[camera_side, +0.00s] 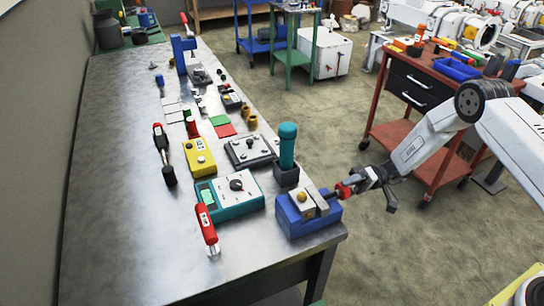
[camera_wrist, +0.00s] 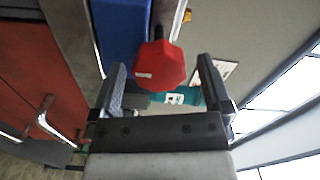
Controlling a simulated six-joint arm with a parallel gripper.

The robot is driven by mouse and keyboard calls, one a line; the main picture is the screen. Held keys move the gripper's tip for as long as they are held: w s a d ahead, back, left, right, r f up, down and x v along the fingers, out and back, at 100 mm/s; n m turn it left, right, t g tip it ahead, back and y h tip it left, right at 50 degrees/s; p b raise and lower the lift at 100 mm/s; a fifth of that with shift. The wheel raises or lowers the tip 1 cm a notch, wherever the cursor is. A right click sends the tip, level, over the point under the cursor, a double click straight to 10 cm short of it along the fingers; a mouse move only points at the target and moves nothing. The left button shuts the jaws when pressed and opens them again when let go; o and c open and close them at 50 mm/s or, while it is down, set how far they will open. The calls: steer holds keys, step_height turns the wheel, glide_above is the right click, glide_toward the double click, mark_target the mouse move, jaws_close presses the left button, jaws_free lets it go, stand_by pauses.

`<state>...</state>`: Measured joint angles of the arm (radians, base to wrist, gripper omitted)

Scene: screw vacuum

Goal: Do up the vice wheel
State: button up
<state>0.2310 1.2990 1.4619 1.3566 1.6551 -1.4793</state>
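The blue vice (camera_side: 308,214) stands at the near right corner of the metal bench, with a small block with a yellow knob between its jaws. Its red wheel (camera_side: 343,191) sticks out to the right on a shaft, past the bench edge. My gripper (camera_side: 367,186) is at the wheel from the right. In the wrist view the red wheel (camera_wrist: 160,66) is an angular knob in the gap between my two spread fingers, near their tips. Gaps show on both sides, so I see no grip on it. The blue vice body (camera_wrist: 120,30) shows behind it.
A teal cylinder on a dark block (camera_side: 287,150) stands just behind the vice. A teal meter (camera_side: 228,195), a red-handled tool (camera_side: 206,228) and a yellow box (camera_side: 199,157) lie left. A red cart (camera_side: 400,130) stands behind my arm.

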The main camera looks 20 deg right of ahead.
steer(key=shift+d, duration=0.1)
steer(key=d, duration=0.7)
steer(key=shift+d, duration=0.3)
steer(key=shift+r, duration=0.1)
stand_by(0.3)
steer(key=s+r+m+t+h, duration=0.2)
steer(key=s+r+m+h, duration=0.1)
steer(key=s+r+h, duration=0.9)
steer(key=shift+s+a+r+t+h, duration=0.15)
steer(key=shift+s+a+t+h, duration=0.2)
steer(key=shift+s+h, duration=2.5)
